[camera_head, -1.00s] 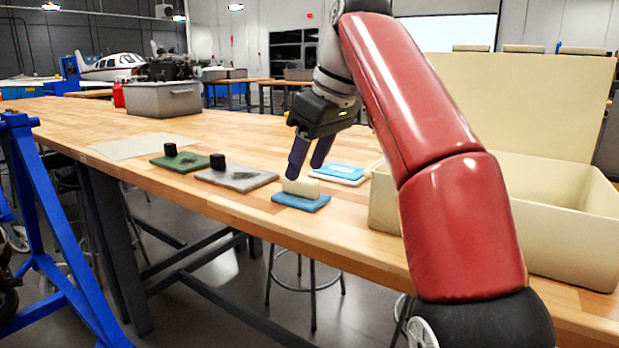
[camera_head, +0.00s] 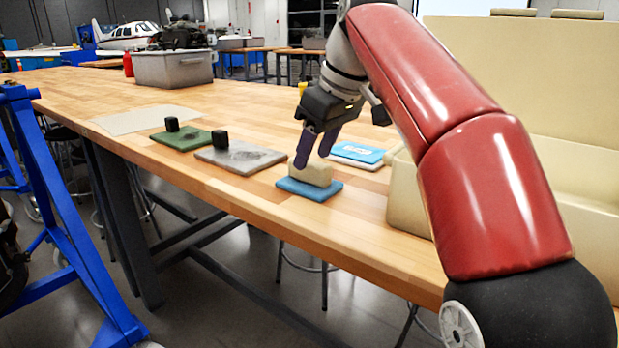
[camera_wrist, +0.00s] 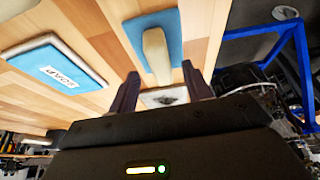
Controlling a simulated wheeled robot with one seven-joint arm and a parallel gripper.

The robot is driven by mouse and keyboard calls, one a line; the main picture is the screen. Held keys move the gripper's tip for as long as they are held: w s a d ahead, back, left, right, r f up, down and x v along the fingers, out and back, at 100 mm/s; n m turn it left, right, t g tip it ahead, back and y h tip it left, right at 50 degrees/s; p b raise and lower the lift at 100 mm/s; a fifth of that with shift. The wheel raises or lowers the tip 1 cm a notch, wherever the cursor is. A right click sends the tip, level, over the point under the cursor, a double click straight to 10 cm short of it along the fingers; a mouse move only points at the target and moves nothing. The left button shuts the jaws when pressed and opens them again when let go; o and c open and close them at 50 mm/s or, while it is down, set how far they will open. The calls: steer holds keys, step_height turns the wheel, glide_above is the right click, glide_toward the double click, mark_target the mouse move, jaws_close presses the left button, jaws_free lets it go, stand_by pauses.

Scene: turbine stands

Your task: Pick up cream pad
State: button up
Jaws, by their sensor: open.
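The cream pad (camera_head: 315,176) is a small block lying on a blue pad (camera_head: 309,190) near the front edge of the wooden table. My gripper (camera_head: 313,160) is open with its purple fingers pointing down at the cream pad. The near finger overlaps the pad in the head view. In the wrist view, the cream pad (camera_wrist: 156,50) lies lengthwise on the blue pad (camera_wrist: 138,30), between the lines of the two fingers (camera_wrist: 160,70). I cannot tell whether either finger touches it.
A blue-and-white book-like item (camera_head: 357,153) lies behind and right of the blue pad. A cream box (camera_head: 408,195) stands at the right. Grey (camera_head: 240,157) and green (camera_head: 181,140) pads with black blocks lie left.

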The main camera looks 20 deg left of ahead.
mark_target(310, 161)
steer(key=shift+x, duration=1.65)
steer(key=shift+r, duration=0.1)
